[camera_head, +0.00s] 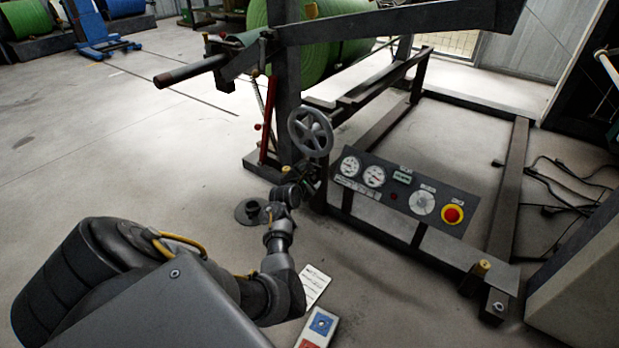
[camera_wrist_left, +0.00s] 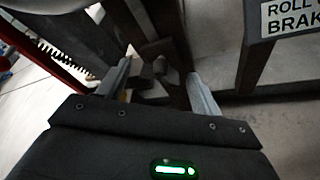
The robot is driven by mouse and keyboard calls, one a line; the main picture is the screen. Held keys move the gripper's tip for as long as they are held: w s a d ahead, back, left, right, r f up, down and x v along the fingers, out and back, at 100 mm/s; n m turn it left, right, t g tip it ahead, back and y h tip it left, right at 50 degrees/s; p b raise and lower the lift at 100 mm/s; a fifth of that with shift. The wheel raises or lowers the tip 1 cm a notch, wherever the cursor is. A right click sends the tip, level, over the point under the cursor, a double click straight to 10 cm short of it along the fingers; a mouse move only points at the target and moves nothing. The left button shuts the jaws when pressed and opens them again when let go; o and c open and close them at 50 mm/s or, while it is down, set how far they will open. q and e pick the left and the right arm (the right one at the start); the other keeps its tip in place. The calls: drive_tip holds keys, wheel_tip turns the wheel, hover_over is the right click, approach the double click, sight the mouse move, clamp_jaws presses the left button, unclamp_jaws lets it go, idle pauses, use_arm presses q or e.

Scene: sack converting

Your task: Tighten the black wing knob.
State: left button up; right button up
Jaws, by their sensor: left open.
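My left gripper (camera_head: 306,181) reaches up to the machine frame, just below the grey handwheel (camera_head: 311,131), in the head view. In the left wrist view its two fingers (camera_wrist_left: 160,88) are spread apart. A dark lobed piece, which looks like the black wing knob (camera_wrist_left: 160,69), shows between the fingers, in front of a dark upright. Clear gaps show beside it, and I cannot tell whether a finger touches it. In the head view the knob is too small and dark to make out behind the gripper. My right gripper is not in view.
A sloped control panel (camera_head: 398,190) with gauges and a red stop button (camera_head: 453,214) is right of the gripper. A red lever (camera_head: 268,120) stands to the left. A green roll (camera_head: 335,45) sits behind. Cables (camera_head: 570,190) lie at the right.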

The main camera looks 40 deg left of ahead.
use_arm(q)
drive_tip(key=c, duration=1)
